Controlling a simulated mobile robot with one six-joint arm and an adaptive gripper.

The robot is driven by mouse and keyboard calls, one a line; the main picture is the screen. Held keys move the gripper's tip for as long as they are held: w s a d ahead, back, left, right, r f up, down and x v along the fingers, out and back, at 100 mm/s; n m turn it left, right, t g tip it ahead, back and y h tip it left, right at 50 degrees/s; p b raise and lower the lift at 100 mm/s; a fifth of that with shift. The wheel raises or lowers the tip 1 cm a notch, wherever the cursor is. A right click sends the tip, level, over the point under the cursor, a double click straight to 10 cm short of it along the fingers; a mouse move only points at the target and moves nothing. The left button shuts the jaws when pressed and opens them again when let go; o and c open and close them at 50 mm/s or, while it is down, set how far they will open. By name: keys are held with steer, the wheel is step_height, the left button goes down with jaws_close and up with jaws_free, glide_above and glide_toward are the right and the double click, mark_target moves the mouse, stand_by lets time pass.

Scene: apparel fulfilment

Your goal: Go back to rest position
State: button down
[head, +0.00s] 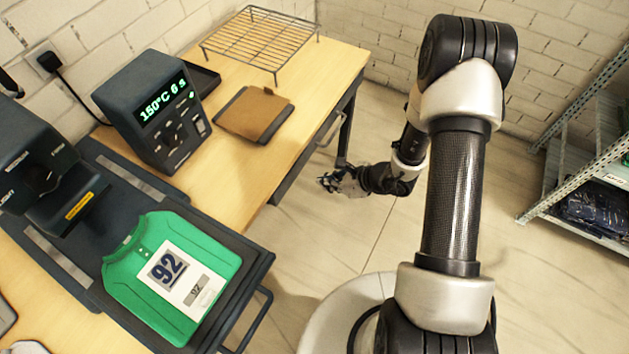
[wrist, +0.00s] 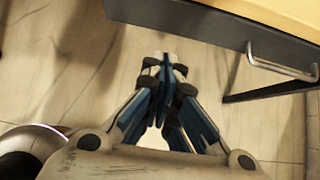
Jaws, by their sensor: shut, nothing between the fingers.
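My gripper (head: 330,181) hangs over the floor beside the table's right edge in the head view, clear of the tabletop. In the wrist view its fingers (wrist: 165,65) are together, with nothing between them and bare floor below. My arm reaches up and away from my base, with the forearm bent down toward the gripper.
The wooden table (head: 225,190) bears a heat press (head: 45,165) with a green shirt (head: 150,240) marked 92, a control box (head: 155,110), a brown pad (head: 255,115) and a wire rack (head: 262,40). A drawer handle (wrist: 280,65) juts near my gripper. A metal shelf (head: 590,170) stands right.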

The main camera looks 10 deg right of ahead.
steer(key=shift+p+v, duration=0.35)
steer(key=shift+v, duration=1.45)
steer(key=shift+s, duration=0.1)
steer(key=s+a+r+n+g, duration=0.15)
steer(key=r+n, duration=0.25)
steer(key=r, duration=0.4)
steer(key=s+a+r+n+g, duration=0.1)
steer(key=s+a+r+n, duration=0.2)
steer(key=r+n, duration=0.3)
steer(key=s+a+r+n+g, duration=0.1)
steer(key=s+a+r+n, duration=0.15)
steer(key=r, duration=0.65)
steer(key=s+d+r+n+t+h, duration=0.1)
steer(key=s+d+r+n+h, duration=0.2)
steer(key=s+r+n, duration=0.3)
steer(key=s+d+r+n+t+h, duration=0.2)
steer(key=s+d+r+n+h, duration=0.2)
steer(key=s+d+r+n, duration=0.2)
steer(key=shift+s+d+n, duration=0.35)
steer(key=shift+s, duration=0.85)
steer(key=shift+f, duration=0.1)
